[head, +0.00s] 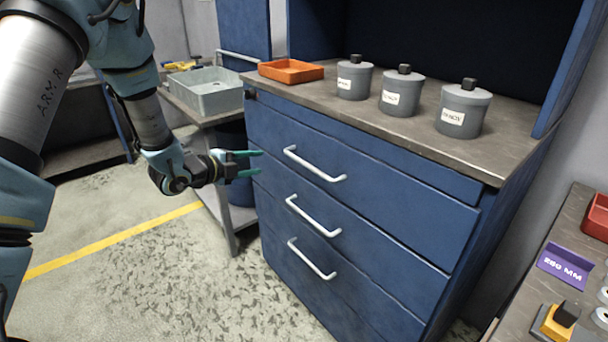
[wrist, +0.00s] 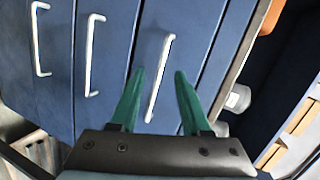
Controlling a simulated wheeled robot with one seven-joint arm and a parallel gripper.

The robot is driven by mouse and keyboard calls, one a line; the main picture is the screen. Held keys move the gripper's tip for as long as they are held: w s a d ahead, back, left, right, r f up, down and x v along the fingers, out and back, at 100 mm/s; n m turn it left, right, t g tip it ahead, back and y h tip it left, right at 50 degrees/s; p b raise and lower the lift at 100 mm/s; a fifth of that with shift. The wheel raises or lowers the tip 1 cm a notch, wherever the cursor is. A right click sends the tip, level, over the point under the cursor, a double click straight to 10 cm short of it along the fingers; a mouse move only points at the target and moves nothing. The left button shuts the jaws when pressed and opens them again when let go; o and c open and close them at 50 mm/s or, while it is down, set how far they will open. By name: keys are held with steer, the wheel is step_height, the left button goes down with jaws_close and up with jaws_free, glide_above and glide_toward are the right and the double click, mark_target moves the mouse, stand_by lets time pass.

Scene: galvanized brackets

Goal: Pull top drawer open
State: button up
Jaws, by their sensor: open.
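The blue cabinet has three stacked drawers with white bar handles. The top drawer (head: 400,196) looks shut, flush with the front. Its handle (head: 313,164) shows in the head view, and in the wrist view the same handle (wrist: 158,80) stands between and beyond my green fingertips. My gripper (head: 257,163) is open and empty, in front of the left part of the cabinet, left of the top handle. In the wrist view my gripper (wrist: 158,75) has its fingers spread either side of the handle's line; I cannot tell the gap to it.
Middle handle (head: 313,216) and bottom handle (head: 311,259) lie below. Grey canisters (head: 400,92) and an orange tray (head: 291,71) stand on the cabinet top. A cart with a grey bin (head: 208,92) is at left, a side bench (head: 520,290) at right. Floor in front is clear.

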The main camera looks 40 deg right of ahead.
mark_target(306, 165)
steer(key=s+d+f+m+g+p, duration=0.1)
steer(key=s+d, duration=0.1)
steer(key=d, duration=0.2)
steer(key=s+d+f+m+h+p, duration=0.1)
steer(key=d, duration=0.4)
steer(key=s+d+f+m+g+p, duration=0.1)
steer(key=s+d, duration=0.1)
steer(key=d, duration=0.3)
steer(key=shift+s+f+m+g, duration=0.3)
steer(key=shift+s, duration=0.05)
steer(key=shift+a, duration=0.1)
jaws_close()
stand_by(0.7)
